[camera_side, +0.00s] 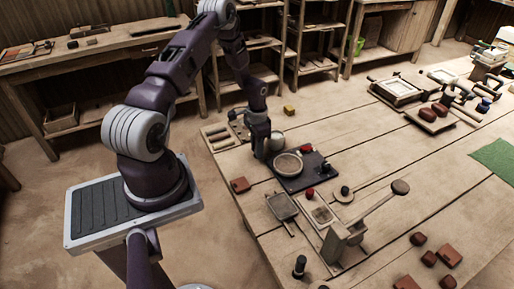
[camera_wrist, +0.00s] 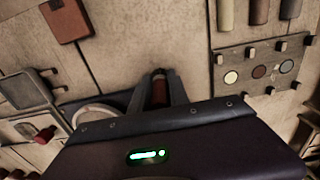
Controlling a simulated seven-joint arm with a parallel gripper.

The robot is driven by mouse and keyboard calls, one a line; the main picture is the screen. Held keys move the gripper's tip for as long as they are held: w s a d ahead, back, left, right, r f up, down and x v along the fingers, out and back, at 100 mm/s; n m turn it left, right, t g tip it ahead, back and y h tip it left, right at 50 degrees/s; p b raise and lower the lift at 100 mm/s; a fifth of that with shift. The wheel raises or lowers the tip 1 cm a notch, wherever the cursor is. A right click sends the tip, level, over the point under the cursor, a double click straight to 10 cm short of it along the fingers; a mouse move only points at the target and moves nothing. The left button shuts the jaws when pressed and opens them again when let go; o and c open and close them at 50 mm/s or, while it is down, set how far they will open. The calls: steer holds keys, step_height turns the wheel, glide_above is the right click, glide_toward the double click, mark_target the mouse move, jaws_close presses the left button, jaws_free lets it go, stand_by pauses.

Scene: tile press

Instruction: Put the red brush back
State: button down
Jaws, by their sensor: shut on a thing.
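My gripper (camera_wrist: 160,88) is shut on a dark reddish cylinder, which looks like the red brush (camera_wrist: 160,92). Only its upper part shows between the fingers; the rest is hidden. In the side view my gripper (camera_side: 262,146) is low over the table, left of the round dish, and the brush cannot be made out there. A board with three coloured dots (camera_wrist: 245,55), cream, dark red and grey-green, lies to the right in the wrist view. It has small pegs along its edges and no brush on it.
A round pale dish (camera_side: 288,165) sits on a dark plate (camera_side: 315,174) beside my gripper. Several rods (camera_wrist: 259,10) lie beyond the dotted board. A red-brown tile (camera_wrist: 66,20) lies at the upper left. A lever press (camera_side: 345,235) stands nearer the camera. Bare table lies ahead of the fingers.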

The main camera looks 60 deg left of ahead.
steer(key=c, duration=1.3)
jaws_free()
steer(key=shift+o, duration=0.2)
step_height(320, 180, up, 12)
steer(key=shift+f, duration=0.1)
steer(key=s+d+r+t+y, duration=0.1)
steer(key=d+r, duration=0.6)
steer(key=r, duration=0.4)
steer(key=s+d+r+t+y, duration=0.1)
steer(key=s+d+r, duration=0.1)
steer(key=d+r, duration=0.75)
steer(key=s+d+r+t+h, duration=0.1)
steer(key=s+d+r, duration=0.2)
steer(key=s+d, duration=0.2)
steer(key=s+d+r+t+h, duration=0.1)
steer(key=s+d+r, duration=0.3)
steer(key=s, duration=0.6)
steer(key=shift+s+d+t, duration=0.35)
steer(key=shift+d+t, duration=0.45)
steer(key=shift+d, duration=0.05)
steer(key=shift+r, duration=0.1)
